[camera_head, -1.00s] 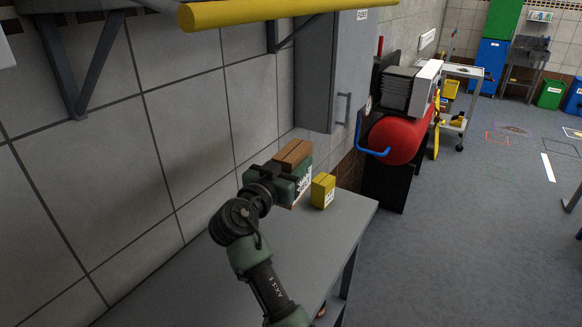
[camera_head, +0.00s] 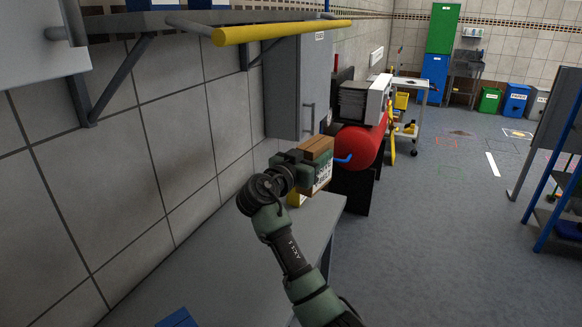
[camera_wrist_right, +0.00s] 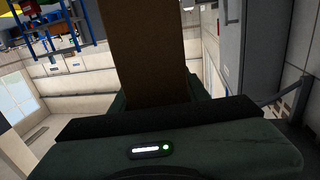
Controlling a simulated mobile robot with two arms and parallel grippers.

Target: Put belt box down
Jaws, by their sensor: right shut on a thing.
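The belt box (camera_head: 318,146) is a brown carton with a white label on its near side. My right gripper (camera_head: 305,173) is shut on it and holds it up over the far end of the grey bench (camera_head: 235,252). In the right wrist view the brown box (camera_wrist_right: 146,50) stands out between the dark jaws of the gripper (camera_wrist_right: 150,105). The jaws hide part of the box. My left gripper is not in view.
A yellow box (camera_head: 295,199) stands on the bench, mostly hidden behind my right gripper. A red cylinder (camera_head: 362,147) is just beyond the bench end. The nearer bench top is mostly bare.

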